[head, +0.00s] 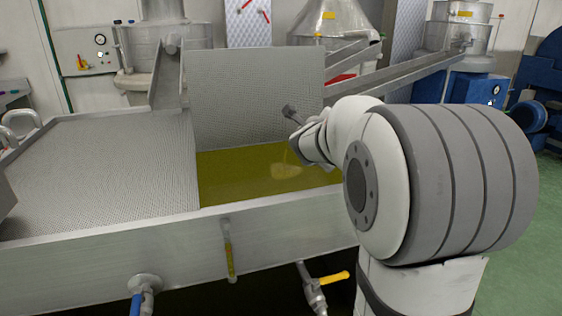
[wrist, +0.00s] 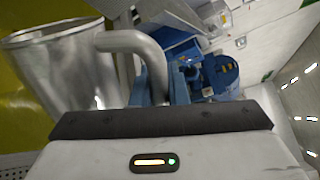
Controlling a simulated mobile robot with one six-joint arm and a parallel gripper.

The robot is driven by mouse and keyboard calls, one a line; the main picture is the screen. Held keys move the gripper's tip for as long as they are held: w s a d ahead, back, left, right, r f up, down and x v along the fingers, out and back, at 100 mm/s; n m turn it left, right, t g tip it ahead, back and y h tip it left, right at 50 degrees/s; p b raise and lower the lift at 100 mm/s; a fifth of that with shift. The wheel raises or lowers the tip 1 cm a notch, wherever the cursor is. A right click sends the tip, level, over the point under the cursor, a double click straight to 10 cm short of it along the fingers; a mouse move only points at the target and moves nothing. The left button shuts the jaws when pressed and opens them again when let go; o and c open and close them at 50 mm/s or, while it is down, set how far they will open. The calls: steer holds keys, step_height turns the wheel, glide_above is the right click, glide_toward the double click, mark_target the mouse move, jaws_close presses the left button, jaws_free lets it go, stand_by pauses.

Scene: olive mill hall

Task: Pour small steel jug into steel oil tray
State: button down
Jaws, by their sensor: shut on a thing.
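The steel oil tray (head: 120,237) is a long metal trough across the head view, with greenish-yellow oil in its open bay. My gripper (head: 312,138) is over the right part of this bay, partly hidden by my arm. The small steel jug (wrist: 70,68) shows in the wrist view with yellow oil behind it. My gripper is shut on its bent handle (wrist: 140,45). The jug is hard to make out in the head view. A thin pale streak drops below my gripper to a lighter rippled patch on the oil. The jug's inside is not visible.
A perforated cover (head: 105,160) lies over the tray's left part, and a raised perforated panel (head: 250,95) stands behind the bay. Valves with a blue handle (head: 136,303) and a yellow handle (head: 334,278) stick out below the front wall. Green floor is clear at right.

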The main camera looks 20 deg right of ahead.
steer(key=shift+w+a+r+n+p, duration=0.2)
steer(key=shift+r+n+p, duration=0.15)
steer(key=shift+p, duration=0.55)
steer(key=shift+w+a+r+n+p, duration=0.15)
steer(key=shift+r+n+p, duration=0.15)
steer(key=shift+p, duration=0.55)
steer(key=shift+w+a+r+n+g+p, duration=0.15)
steer(key=shift+w+a+r+n+p, duration=0.3)
steer(key=shift+p, duration=0.8)
steer(key=shift+w+a+r+n+g+p, duration=0.2)
steer(key=shift+w+a+p, duration=0.3)
steer(key=shift+p, duration=0.75)
steer(key=shift+w+a+r+n+p, duration=0.3)
steer(key=shift+a+r+n+p, duration=0.15)
steer(key=shift+p, duration=1.2)
steer(key=shift+f, duration=0.15)
steer(key=s+d+f+m+b, duration=0.2)
steer(key=d+f+b, duration=0.1)
steer(key=b, duration=0.7)
steer(key=shift+s+f+m, duration=0.15)
steer(key=shift+s+m, duration=0.1)
steer(key=shift+s, duration=0.15)
steer(key=shift+s+d+b, duration=0.15)
steer(key=shift+b, duration=0.5)
steer(key=shift+r+m, duration=0.3)
steer(key=shift+f, duration=0.15)
